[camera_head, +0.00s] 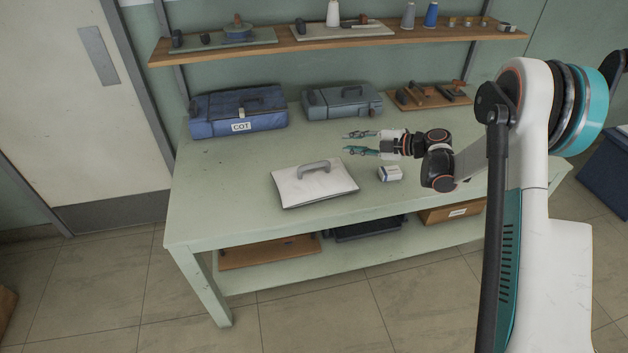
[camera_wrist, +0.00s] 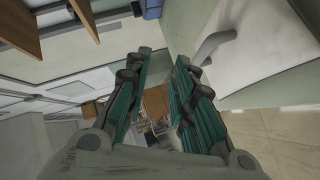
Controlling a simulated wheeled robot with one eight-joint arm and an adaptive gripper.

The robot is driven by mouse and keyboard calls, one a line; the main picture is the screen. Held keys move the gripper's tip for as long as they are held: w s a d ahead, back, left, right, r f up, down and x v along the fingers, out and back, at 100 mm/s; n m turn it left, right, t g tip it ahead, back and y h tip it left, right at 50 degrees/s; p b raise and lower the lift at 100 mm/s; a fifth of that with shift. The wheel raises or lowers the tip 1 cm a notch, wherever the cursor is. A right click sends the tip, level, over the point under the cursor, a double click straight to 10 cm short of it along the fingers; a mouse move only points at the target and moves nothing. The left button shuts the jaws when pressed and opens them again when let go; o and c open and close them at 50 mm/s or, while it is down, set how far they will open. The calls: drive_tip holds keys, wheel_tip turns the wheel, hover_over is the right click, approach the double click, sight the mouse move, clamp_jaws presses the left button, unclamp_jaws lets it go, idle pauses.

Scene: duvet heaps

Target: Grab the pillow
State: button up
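A white, flat, cushion-like pad with a grey handle (camera_head: 316,188) lies on the pale green table (camera_head: 225,195), near its front edge. It is the only thing in view that resembles a pillow. It also shows at the upper right of the wrist view (camera_wrist: 262,52), its grey handle close to the right finger. My gripper (camera_head: 350,142) is above the table, behind and to the right of the pad. Its two teal fingers point left and stand apart with nothing between them. In the wrist view the open fingers (camera_wrist: 163,64) show a clear gap.
A blue case labelled COT (camera_head: 238,112) and a grey case (camera_head: 342,101) stand at the table's back. A small white box (camera_head: 390,174) sits right of the pad. A wooden tray (camera_head: 430,97) is at back right. A loaded shelf (camera_head: 340,44) hangs above. The table's left front is clear.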

drive_tip(key=g, duration=0.2)
approach(320, 165)
drive_tip(key=shift+n+h, duration=0.3)
drive_tip(key=shift+n, duration=0.1)
drive_tip(key=b+x, duration=0.2)
drive_tip(key=x, duration=0.4)
drive_tip(key=shift+s+r, duration=0.1)
drive_tip(key=shift+b+x, duration=1.1)
drive_tip(key=shift+x, duration=1.8)
drive_tip(key=shift+r, duration=0.2)
drive_tip(key=shift+c, duration=0.3)
clamp_jaws()
